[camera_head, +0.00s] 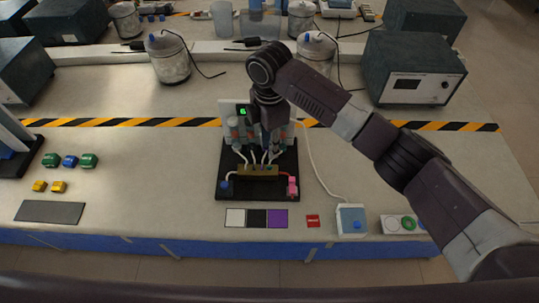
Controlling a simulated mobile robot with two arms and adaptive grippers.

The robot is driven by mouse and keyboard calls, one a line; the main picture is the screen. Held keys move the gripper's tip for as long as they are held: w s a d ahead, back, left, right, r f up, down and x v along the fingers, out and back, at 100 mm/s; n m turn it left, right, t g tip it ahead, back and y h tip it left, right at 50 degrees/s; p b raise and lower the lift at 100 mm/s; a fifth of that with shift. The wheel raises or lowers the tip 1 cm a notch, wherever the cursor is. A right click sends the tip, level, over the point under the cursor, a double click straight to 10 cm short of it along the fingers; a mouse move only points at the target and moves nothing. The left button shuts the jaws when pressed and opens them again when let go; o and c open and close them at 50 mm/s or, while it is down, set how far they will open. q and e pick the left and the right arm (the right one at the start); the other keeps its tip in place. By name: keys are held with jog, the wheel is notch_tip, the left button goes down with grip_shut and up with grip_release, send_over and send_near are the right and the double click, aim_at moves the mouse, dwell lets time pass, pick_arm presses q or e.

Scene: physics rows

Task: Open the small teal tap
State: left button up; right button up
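A small apparatus stands on a black base board (258,191) in the middle of the bench. It has an upright panel with a green digit display (242,112), white tubes and a brass-coloured block (258,170). A blue fitting (226,183) is at the block's left end and a pink one (292,186) at its right. I cannot clearly pick out the small teal tap; it may be hidden behind my arm. My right gripper (272,150) points down in front of the panel, close above the tubes. Its fingers are too small and dark to read. My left gripper is out of view.
A white, black and purple strip (257,218), a red square (313,221) and a blue-topped box (351,219) lie in front. Green and blue blocks (70,161) lie at left. Glass jars (168,58) and a dark instrument box (412,68) stand behind the striped tape.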

jog(key=shift+r, duration=1.45)
